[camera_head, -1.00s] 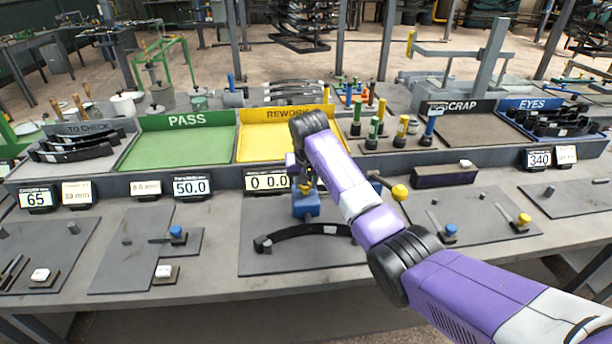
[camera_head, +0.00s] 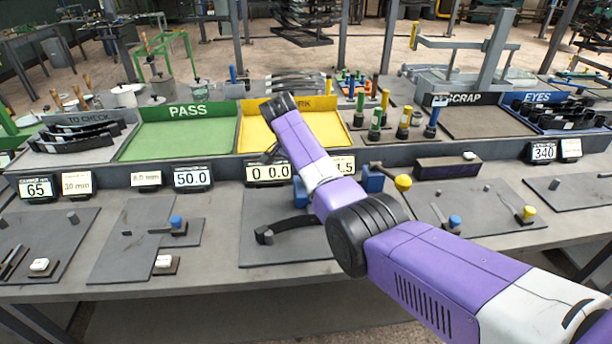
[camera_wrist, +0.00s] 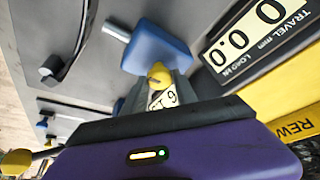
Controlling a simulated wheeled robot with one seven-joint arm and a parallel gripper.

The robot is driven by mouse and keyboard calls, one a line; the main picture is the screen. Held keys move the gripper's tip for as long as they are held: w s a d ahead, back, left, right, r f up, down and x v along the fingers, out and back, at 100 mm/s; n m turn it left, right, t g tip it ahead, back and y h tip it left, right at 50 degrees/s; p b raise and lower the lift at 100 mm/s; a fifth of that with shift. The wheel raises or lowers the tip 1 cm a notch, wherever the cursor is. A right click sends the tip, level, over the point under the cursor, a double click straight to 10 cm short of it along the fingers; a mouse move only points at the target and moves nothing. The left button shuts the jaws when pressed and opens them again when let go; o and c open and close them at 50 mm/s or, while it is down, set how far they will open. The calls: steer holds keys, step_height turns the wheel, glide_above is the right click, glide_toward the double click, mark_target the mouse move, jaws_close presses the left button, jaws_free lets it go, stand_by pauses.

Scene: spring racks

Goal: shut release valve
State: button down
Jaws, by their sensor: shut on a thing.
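The release valve's yellow knob (camera_wrist: 158,74) shows in the wrist view, in front of a blue block (camera_wrist: 155,47) of the press. My gripper (camera_wrist: 157,86) is at the knob, its grey fingers shut on it. The fingers are partly hidden behind the dark edge of my wrist. In the head view my purple arm covers the gripper and the knob. Blue parts of the press show on both sides of the arm (camera_head: 372,179). How far the valve is turned I cannot tell.
A lever with a yellow ball (camera_head: 403,182) stands right of my arm. A curved dark spring leaf (camera_head: 283,228) lies on the plate below. The load and travel display (camera_head: 269,173) reads 0 0.0 on its visible part. The green PASS tray (camera_head: 180,138) is empty.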

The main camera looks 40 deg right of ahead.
steer(key=shift+r, duration=0.1)
stand_by(0.5)
steer(key=c, duration=1)
jaws_free()
steer(key=b+v, duration=0.1)
steer(key=v, duration=0.6)
steer(key=shift+r, duration=0.3)
steer(key=shift+a, duration=0.1)
